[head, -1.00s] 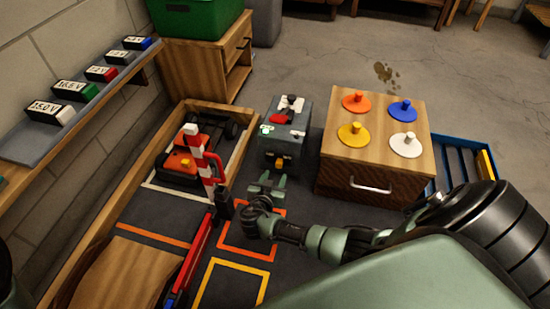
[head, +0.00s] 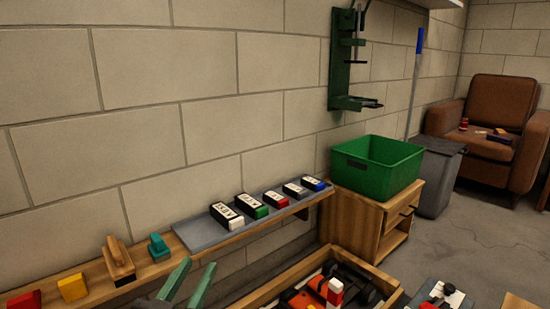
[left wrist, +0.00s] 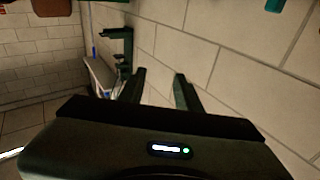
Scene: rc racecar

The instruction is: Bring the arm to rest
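My left gripper (head: 200,264) shows at the bottom of the head view, its two green fingers pointing up and apart. It is in front of the wall shelf, with nothing between the fingers. In the left wrist view the same gripper (left wrist: 160,73) has its dark fingers spread, with only the block wall behind them. My right arm and gripper are outside both current views.
The wall shelf (head: 150,266) holds several labelled batteries on a grey tray (head: 195,236), plus small blocks. A green bin (head: 378,165) stands on a wooden cabinet (head: 352,222). A wooden-framed enclosure (head: 270,290) with an orange car (head: 305,299) lies below. A green wall-mounted stand (head: 342,70) hangs above.

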